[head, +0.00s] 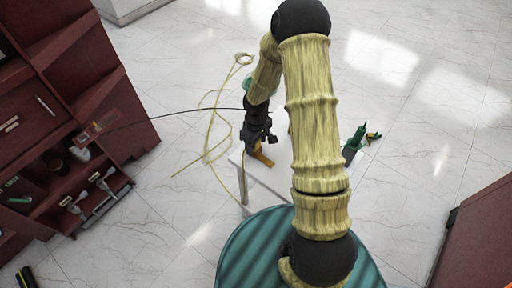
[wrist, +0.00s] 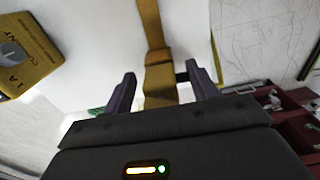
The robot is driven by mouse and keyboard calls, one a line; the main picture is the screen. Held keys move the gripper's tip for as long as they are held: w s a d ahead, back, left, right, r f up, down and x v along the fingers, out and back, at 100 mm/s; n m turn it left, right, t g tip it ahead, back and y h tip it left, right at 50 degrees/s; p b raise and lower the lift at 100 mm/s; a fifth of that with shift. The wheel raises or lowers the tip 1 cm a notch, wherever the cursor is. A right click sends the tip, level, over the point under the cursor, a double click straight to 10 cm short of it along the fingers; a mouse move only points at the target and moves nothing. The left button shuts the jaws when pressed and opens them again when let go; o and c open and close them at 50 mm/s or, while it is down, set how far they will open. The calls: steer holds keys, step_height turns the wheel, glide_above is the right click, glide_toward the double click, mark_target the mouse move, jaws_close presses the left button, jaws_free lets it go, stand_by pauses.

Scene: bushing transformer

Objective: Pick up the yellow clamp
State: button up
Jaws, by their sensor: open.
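A yellow, strap-like piece, which looks like the yellow clamp (wrist: 152,30), runs down between my fingers in the wrist view. It widens into a block near the fingertips. In the head view, a small yellow part (head: 263,157) shows at the edge of the white table, just below my gripper (head: 259,143). In the wrist view my gripper (wrist: 160,72) is open, with one dark finger on each side of the yellow piece. I cannot tell whether either finger touches it. The piece's lower end is hidden behind the gripper body.
A yellow box with a round dial (wrist: 27,50) is left of the fingers. The white table (head: 262,183) is partly hidden by my arm. A green tool (head: 355,142) is at right. Yellow cable (head: 212,125) lies on the floor. A dark red shelf (head: 70,110) stands at left.

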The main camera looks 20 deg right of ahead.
steer(key=shift+f, duration=0.2)
stand_by(0.4)
steer(key=c, duration=1.1)
steer(key=shift+o, duration=0.2)
steer(key=shift+r, duration=0.15)
